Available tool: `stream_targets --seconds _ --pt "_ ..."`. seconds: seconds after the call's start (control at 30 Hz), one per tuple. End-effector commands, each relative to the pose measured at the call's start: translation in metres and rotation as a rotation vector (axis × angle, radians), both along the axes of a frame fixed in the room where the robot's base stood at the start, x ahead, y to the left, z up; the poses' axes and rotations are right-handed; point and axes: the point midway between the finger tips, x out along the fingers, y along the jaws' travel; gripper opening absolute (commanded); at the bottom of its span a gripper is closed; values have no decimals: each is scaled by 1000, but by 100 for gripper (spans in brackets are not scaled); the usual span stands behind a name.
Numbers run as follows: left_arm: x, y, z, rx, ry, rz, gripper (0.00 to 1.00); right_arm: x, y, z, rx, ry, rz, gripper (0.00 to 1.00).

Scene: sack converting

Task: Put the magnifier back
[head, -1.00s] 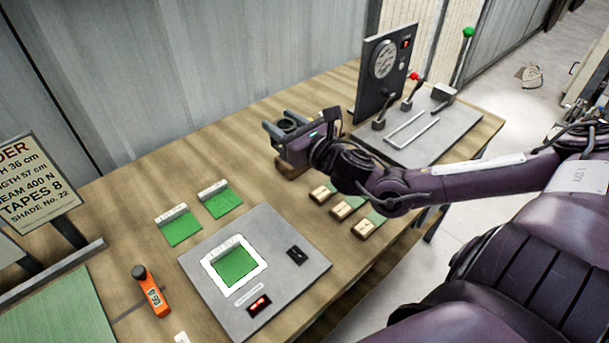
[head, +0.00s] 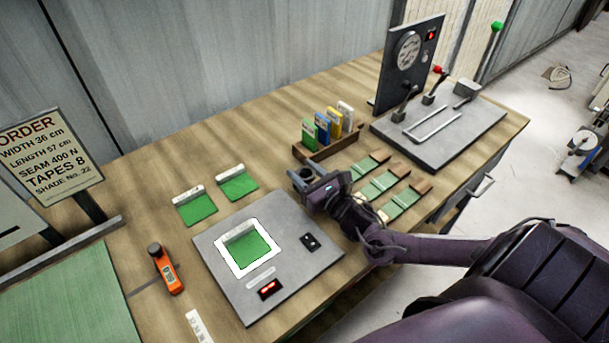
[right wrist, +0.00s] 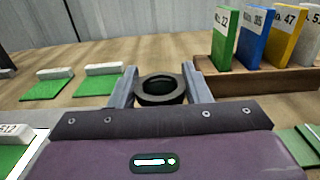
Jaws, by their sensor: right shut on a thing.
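The magnifier is a short black ring (right wrist: 161,89) with a dark round opening. In the right wrist view it sits between the two grey fingers of my right gripper (right wrist: 161,92), which is shut on it. In the head view the magnifier (head: 306,173) shows small at the tip of my right gripper (head: 304,176). It is over the table, just beyond the right corner of the grey plate (head: 318,266). I cannot tell whether its underside touches the wood. My left gripper is out of view.
A wooden rack (head: 327,151) with several coloured, numbered cards stands behind my right gripper. Green swatches (head: 238,186) lie left of it, others (head: 384,182) right. An orange meter (head: 167,270) lies at left. A lever panel (head: 440,122) stands at back right.

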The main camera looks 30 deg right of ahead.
Motion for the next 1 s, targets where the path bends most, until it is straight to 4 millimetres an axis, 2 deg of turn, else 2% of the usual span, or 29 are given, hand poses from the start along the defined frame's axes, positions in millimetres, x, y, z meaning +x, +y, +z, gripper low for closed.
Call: stream_targets --seconds 0.13,0.5,0.53,0.67,1.0 --pt "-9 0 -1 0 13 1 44 0 0 -13 0 -3 -1 17" --pt "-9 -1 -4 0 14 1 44 0 0 -18 0 -2 0 17" --pt "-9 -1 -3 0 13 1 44 0 0 -17 0 -2 0 46" --pt "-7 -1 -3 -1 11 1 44 0 0 -16 0 -1 0 63" --pt "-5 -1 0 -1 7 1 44 0 0 -13 0 -2 0 65"
